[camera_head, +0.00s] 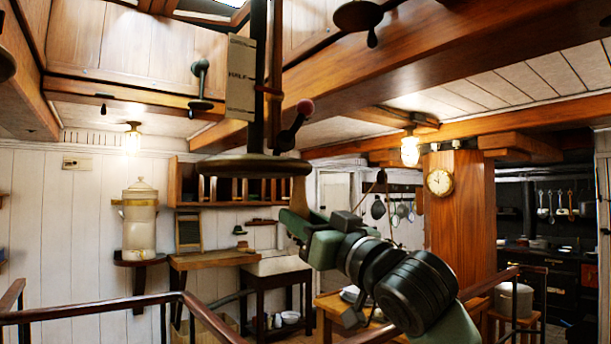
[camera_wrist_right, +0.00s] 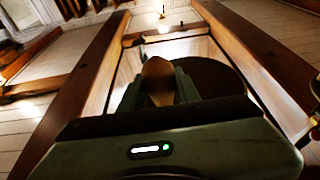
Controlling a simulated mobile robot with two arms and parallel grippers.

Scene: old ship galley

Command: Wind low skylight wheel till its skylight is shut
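The low skylight wheel (camera_head: 250,165) is a dark, flat disc seen nearly edge-on, at the bottom of a dark upright shaft (camera_head: 258,85). A wooden handle (camera_head: 298,198) hangs below its right side. My right gripper (camera_head: 299,212) reaches up from the lower right and is shut around this handle. In the right wrist view, the handle (camera_wrist_right: 158,82) stands between the two green fingers, with the dark disc (camera_wrist_right: 212,76) behind it. A skylight opening (camera_head: 212,6) shows bright at the top edge; most of it is out of view. My left gripper is not in view.
A card reading "HALF" (camera_head: 241,78) is beside the shaft. Other handwheels (camera_head: 358,15) are overhead. Wooden rails (camera_head: 110,304) cross the lower front. Heavy beams (camera_head: 450,55) run above.

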